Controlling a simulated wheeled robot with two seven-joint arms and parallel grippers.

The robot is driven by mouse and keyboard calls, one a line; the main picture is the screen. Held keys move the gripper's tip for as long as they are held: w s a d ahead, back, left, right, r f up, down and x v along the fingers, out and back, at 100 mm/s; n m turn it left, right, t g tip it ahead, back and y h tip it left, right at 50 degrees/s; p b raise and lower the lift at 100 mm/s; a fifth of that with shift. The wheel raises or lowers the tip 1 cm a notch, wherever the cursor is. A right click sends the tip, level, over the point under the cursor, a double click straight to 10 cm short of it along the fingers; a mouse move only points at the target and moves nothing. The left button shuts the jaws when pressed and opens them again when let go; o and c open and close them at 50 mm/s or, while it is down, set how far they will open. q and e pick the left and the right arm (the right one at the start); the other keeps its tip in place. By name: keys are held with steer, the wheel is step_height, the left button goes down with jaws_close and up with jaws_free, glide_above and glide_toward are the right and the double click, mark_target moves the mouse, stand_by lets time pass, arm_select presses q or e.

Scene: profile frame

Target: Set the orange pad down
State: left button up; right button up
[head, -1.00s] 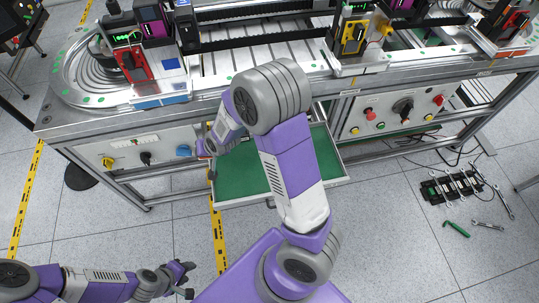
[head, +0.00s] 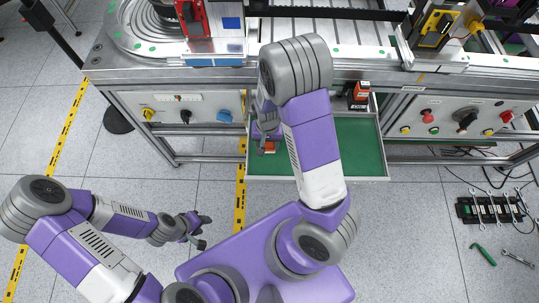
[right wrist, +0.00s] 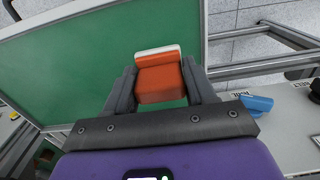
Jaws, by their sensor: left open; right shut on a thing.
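The orange pad (right wrist: 160,80) has a pale strip along its far edge and sits between the two fingers of my right gripper (right wrist: 163,88) in the right wrist view. My right gripper (head: 264,144) is shut on it, over the left part of the green-floored drawer (head: 358,142) in the head view. Only a small piece of the pad (head: 270,147) shows there. I cannot tell whether the pad touches the drawer floor. My left gripper (head: 202,230) is open and empty, above the floor tiles, left of my base.
The drawer's middle and right are clear. The workbench front with knobs (head: 185,117) rises behind it. Several wrenches and a black rack (head: 490,210) lie on the floor at the right.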

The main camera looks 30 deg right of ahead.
step_height(320, 180, down, 9)
steer(key=b, duration=0.3)
steer(key=shift+c, duration=0.4)
steer(key=o, duration=1)
step_height(320, 180, up, 12)
steer(key=p, duration=0.5)
